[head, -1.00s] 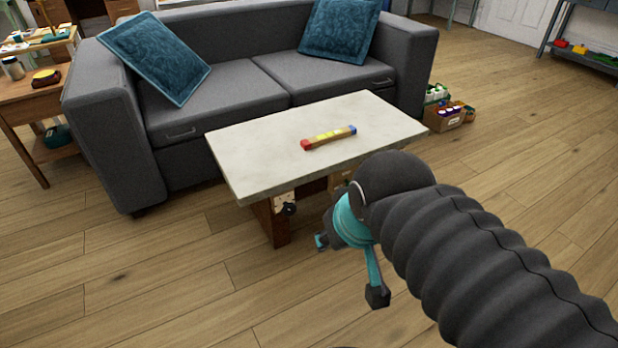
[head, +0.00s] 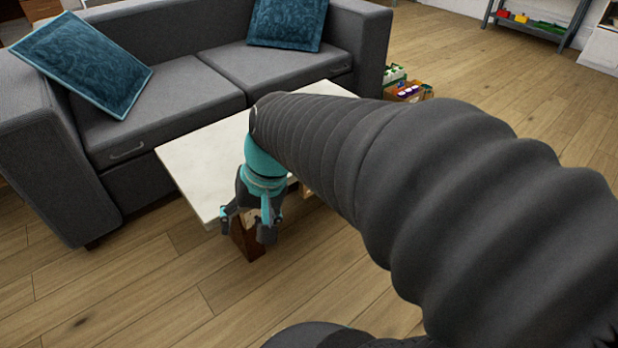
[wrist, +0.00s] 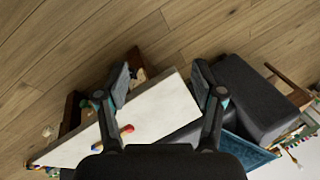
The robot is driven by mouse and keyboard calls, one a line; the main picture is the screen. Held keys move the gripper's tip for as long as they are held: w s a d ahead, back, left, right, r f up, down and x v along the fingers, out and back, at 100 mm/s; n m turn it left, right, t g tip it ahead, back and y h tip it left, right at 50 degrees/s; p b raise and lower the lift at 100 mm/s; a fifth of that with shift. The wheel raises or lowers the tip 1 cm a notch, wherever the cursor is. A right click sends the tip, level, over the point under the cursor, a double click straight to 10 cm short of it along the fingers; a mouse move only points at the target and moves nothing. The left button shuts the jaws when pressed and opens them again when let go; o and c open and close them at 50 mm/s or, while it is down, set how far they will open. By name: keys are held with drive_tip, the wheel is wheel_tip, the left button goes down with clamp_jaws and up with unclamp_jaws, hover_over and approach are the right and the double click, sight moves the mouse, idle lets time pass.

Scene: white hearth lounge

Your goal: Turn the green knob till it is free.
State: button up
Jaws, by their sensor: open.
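I cannot make out a green knob in either current view. My gripper (head: 246,226) is open and empty, hanging at the near left side of the pale-topped low table (head: 192,152) in the head view. It hides part of the table's brown base there. In the wrist view the two fingers of my gripper (wrist: 160,80) are spread wide, with the tabletop (wrist: 160,108) and the wood floor between and beyond them. A small coloured bar with a red end (wrist: 127,129) lies on the tabletop; my arm hides it in the head view.
A grey sofa (head: 190,88) with blue cushions (head: 285,22) stands behind the table. A box of small items (head: 407,91) sits on the floor beyond the sofa's right end. A grey shelf (head: 530,24) is at the back right. The floor at the front left is clear.

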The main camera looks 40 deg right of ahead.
drive_tip(key=w+d+f+m+t+y, duration=0.6)
drive_tip(key=w+d+f+m+y, duration=0.3)
drive_tip(key=w+d+f+m, duration=0.65)
drive_tip(key=s+d+f+m+t+h, duration=0.3)
drive_tip(key=d+f+m+t+h, duration=0.75)
drive_tip(key=d+f+m, duration=0.9)
drive_tip(key=w+n, duration=0.1)
drive_tip(key=w, duration=0.3)
drive_tip(key=w+d, duration=0.1)
drive_tip(key=w, duration=0.4)
drive_tip(key=w+d+n, duration=0.1)
drive_tip(key=w, duration=0.4)
drive_tip(key=shift+d+f+n+g, duration=0.15)
drive_tip(key=shift+d+n+g, duration=0.05)
drive_tip(key=shift+n+g, duration=0.15)
drive_tip(key=c, duration=1.2)
drive_tip(key=shift+o, duration=0.2)
